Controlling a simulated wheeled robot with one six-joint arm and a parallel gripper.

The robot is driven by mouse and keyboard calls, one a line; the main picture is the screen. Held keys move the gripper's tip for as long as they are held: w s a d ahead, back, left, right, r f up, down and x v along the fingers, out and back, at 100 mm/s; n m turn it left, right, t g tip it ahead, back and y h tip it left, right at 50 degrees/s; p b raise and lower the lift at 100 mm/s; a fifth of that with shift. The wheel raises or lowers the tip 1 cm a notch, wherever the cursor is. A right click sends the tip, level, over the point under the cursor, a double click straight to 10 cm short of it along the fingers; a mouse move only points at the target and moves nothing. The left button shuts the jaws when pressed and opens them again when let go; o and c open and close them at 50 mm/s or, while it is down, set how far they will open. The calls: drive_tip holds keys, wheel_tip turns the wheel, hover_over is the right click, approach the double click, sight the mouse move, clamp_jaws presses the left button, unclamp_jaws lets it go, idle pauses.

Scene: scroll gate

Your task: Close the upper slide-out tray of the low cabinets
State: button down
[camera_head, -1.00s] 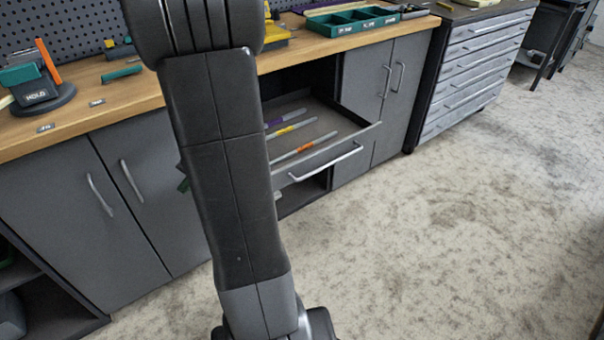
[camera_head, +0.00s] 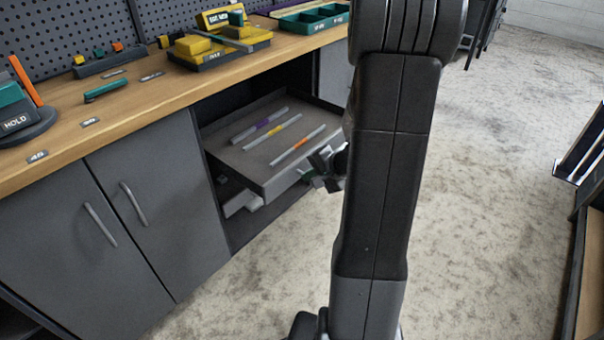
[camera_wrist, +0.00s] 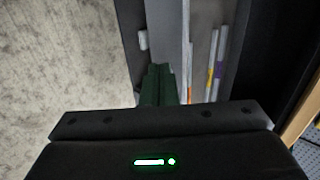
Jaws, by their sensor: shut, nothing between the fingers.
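The upper slide-out tray (camera_head: 258,165) is pulled out of the low cabinet under the wooden bench. Several banded strips lie in it, with purple, yellow and orange bands. My gripper (camera_head: 328,168) is shut and empty at the right end of the tray's front, partly hidden by my arm. In the wrist view its green fingers (camera_wrist: 158,85) are together, beside the tray's front wall (camera_wrist: 168,40), and the strips show to their right. I cannot tell whether the fingers touch the front. Most of the tray's handle is hidden in the head view.
A lower compartment (camera_head: 235,200) below the tray holds a pale block. Closed grey doors (camera_head: 155,205) stand left of it. The bench top (camera_head: 150,105) carries yellow and green tool holders. The floor (camera_head: 490,200) at right is clear up to a dark rack (camera_head: 585,190).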

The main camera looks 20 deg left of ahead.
sight(289, 172)
drive_tip(key=a, duration=0.1)
drive_tip(key=w+a+f, duration=0.1)
drive_tip(key=a, duration=0.1)
drive_tip(key=w+a, duration=0.1)
drive_tip(key=shift+a+f, duration=0.2)
drive_tip(key=shift+a, duration=0.1)
drive_tip(key=shift+w+a, duration=0.1)
drive_tip(key=shift+a, duration=0.05)
drive_tip(key=w+a+p, duration=0.1)
drive_tip(key=w+a, duration=0.1)
drive_tip(key=a, duration=0.5)
drive_tip(key=w+a+p, duration=0.2)
drive_tip(key=w+a, duration=0.1)
drive_tip(key=a, duration=0.5)
drive_tip(key=w+a+p, duration=0.2)
drive_tip(key=w+a, duration=0.1)
drive_tip(key=a, duration=0.4)
drive_tip(key=shift+w+a+r, duration=0.1)
drive_tip(key=shift+w+a, duration=0.05)
drive_tip(key=shift+w+a+p, duration=0.25)
drive_tip(key=shift+a+p, duration=0.15)
drive_tip(key=shift+a, duration=0.3)
drive_tip(key=shift+w+r, duration=0.1)
